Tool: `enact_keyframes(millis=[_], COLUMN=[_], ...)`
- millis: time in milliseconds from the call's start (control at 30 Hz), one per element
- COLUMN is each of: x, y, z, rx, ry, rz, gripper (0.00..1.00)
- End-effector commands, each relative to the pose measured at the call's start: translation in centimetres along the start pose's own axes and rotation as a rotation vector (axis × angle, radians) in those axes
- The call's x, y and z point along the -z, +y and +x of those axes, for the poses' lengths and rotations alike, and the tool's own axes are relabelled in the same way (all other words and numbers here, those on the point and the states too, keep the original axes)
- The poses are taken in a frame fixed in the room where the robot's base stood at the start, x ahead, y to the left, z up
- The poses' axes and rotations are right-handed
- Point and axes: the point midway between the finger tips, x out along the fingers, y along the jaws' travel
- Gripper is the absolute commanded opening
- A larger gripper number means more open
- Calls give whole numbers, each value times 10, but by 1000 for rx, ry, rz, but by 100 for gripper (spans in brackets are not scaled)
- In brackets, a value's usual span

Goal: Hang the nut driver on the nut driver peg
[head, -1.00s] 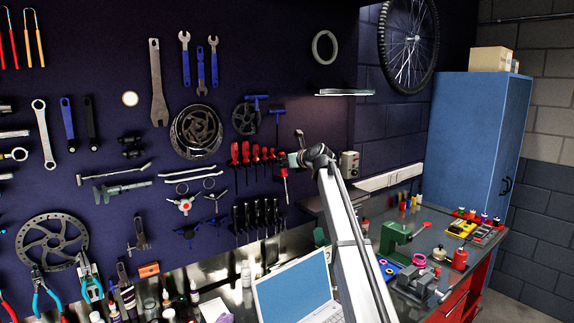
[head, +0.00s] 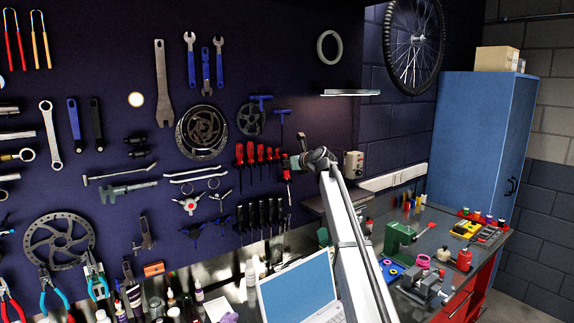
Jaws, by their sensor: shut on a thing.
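My gripper (head: 291,162) is at the dark tool board, at the right end of a row of red-handled drivers (head: 258,153). It is small in the head view, and its arm covers part of the board. It is shut on a red-handled tool (head: 286,175), apparently the nut driver, which points down with its shaft below the handle. The held tool overlaps the board in the picture; whether it touches the board or a peg cannot be told. The nut driver peg cannot be made out.
Black-handled drivers (head: 262,213) hang below the red row. Blue T-handled tools (head: 261,98) hang above it. A wall shelf (head: 349,92) juts out at the upper right.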

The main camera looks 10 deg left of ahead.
Motion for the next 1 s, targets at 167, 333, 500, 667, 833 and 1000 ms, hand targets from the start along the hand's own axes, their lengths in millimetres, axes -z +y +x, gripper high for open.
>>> enact_keyframes(millis=[167,333,500,667,833,1000], x=[0,0,-1,-2,-1,0], y=[0,2,2,2,2,2], z=[0,0,0,-5,-22,-51], rx=[-1,-2,-3,-3,-3,-2], ry=[1,0,-1,-2,-2,-3], rz=[0,1,1,2,2,2], gripper=[63,63,63,63,63,63])
